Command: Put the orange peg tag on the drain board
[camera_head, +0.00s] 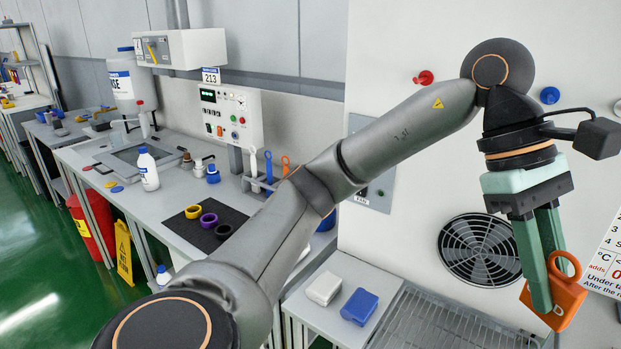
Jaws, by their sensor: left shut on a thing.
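The orange peg tag (566,304), a flat orange piece with a loop on top, is held between the green fingers of my left gripper (547,283). The gripper points down at the right of the head view and is shut on the tag, hiding part of it. The drain board (428,322) is a grey slatted rack at the bottom, cut off by the frame edge. The tag appears above and to the right of the visible slats, apart from them. My right gripper is not in view.
A white block (323,288) and a blue block (359,306) sit left of the drain board. A fan grille (479,250) is in the white wall behind. My left arm crosses in front of the bench (179,226), which holds a dark mat (205,230) with rings.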

